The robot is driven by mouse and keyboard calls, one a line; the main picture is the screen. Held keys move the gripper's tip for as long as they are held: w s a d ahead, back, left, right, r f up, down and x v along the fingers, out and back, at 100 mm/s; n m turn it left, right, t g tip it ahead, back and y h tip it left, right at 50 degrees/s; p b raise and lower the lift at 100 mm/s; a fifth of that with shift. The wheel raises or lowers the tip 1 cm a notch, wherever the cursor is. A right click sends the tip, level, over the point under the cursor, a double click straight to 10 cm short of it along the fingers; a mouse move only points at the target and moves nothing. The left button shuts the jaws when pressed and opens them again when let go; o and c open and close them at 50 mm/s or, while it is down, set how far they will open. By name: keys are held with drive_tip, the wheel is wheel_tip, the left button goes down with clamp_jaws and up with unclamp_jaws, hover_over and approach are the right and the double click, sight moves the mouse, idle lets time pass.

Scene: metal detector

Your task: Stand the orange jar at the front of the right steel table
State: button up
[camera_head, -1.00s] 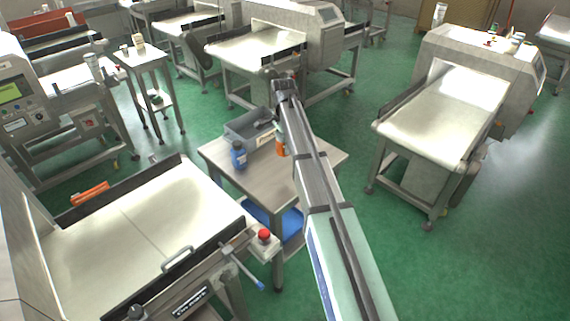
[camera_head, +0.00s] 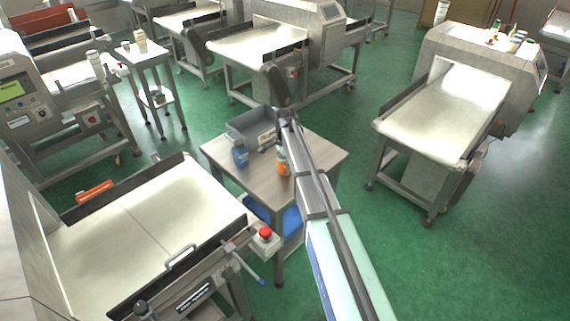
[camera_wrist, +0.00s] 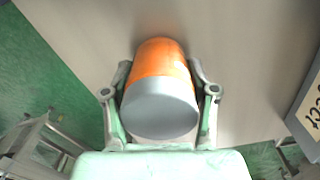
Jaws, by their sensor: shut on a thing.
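The orange jar (camera_head: 283,163) with a grey-white lid shows just left of my arm, over the steel table (camera_head: 225,165) in the middle of the head view. This table is the right one of the two small steel tables there. In the wrist view the jar (camera_wrist: 160,85) sits between both fingers of my gripper (camera_wrist: 160,97), lid towards the camera. My gripper is shut on it. The jar looks about upright; I cannot tell whether its base touches the tabletop.
A blue jar (camera_head: 240,153) stands left of the orange one. A grey bin (camera_head: 240,128) with a label sits at the table's back. A conveyor (camera_head: 140,235) with a red button (camera_head: 265,233) lies at the front left. The tabletop's front part looks clear.

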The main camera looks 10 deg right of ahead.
drive_tip(key=shift+f, duration=0.1)
drive_tip(key=o, duration=1.4)
drive_tip(key=shift+c, duration=0.2)
wheel_tip(320, 180, up, 12)
drive_tip(key=b, duration=0.3)
